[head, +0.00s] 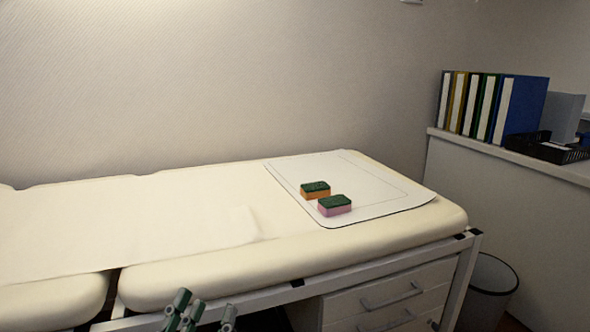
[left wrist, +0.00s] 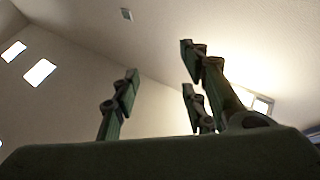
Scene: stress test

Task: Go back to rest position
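My left gripper (head: 200,312) shows at the bottom edge of the head view, in front of and below the near edge of the padded bed. In the left wrist view its fingers (left wrist: 155,92) stand well apart with nothing between them, against wall and ceiling. It is open and empty. My right gripper is not in either view. An orange sponge with a green top (head: 315,190) and a pink sponge with a green top (head: 335,205) lie close together on a white mat (head: 385,192), away from the gripper.
The cream padded bed (head: 215,275) has a metal frame, with a drawer cabinet (head: 385,300) beneath it. A waste bin (head: 490,285) stands to the right. Several binders (head: 520,105) and a black tray (head: 550,150) stand on a counter (head: 480,147). The left part of the bed is clear.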

